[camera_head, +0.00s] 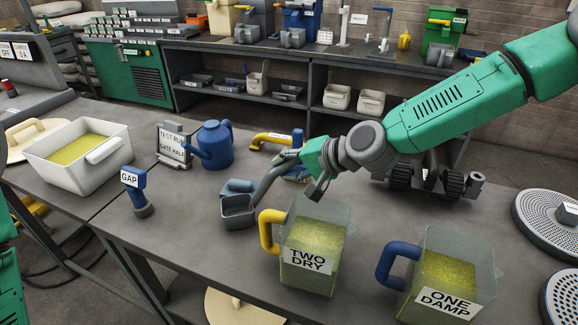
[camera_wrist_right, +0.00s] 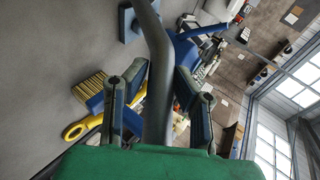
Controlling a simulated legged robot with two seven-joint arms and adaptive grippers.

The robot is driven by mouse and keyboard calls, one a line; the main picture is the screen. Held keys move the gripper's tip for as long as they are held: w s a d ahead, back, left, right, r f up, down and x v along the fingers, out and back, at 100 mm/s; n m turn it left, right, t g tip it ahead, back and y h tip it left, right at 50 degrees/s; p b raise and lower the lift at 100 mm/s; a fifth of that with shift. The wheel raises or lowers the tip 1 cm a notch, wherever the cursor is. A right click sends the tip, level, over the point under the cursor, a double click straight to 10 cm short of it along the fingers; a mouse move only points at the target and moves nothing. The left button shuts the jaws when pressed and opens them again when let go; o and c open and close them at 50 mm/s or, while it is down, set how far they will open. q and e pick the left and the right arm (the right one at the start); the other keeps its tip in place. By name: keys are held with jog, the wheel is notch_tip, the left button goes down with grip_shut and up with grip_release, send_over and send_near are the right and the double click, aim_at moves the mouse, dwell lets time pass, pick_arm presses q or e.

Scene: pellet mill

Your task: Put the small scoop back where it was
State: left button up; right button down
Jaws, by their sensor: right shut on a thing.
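The small grey scoop (camera_head: 238,213) has a square, open bowl and a long curved handle. Its bowl is low over the bench, left of the yellow-handled jug; I cannot tell whether it touches the bench. My right gripper (camera_head: 288,168) is shut on the handle, which also runs up between the fingers in the right wrist view (camera_wrist_right: 158,85). A blue-grey block (camera_head: 237,186) sits just behind the bowl, partly hidden by it. My left gripper is out of view.
The jug marked TWO DRY (camera_head: 312,250) and the jug marked ONE DAMP (camera_head: 440,275) stand to the right. A blue GAP tool (camera_head: 138,190), a blue can (camera_head: 212,145) and a white tub (camera_head: 80,155) are to the left. A yellow-handled brush (camera_head: 270,139) lies behind.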

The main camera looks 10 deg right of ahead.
jog(key=shift+a, duration=0.4)
jog(key=shift+d+f, duration=0.1)
jog(key=shift+d, duration=0.2)
jog(key=c, duration=1.2)
grip_release()
jog(key=shift+d, duration=0.2)
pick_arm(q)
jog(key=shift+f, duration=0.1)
pick_arm(e)
jog(key=shift+a, duration=0.2)
jog(key=shift+o, duration=1.1)
jog(key=shift+a, duration=0.1)
jog(key=o, duration=1)
jog(key=shift+a, duration=0.15)
jog(key=shift+c, duration=0.2)
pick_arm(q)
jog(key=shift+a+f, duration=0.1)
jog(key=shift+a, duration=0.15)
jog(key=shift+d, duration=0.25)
pick_arm(e)
jog(key=shift+d, duration=0.35)
jog(key=shift+s, duration=0.1)
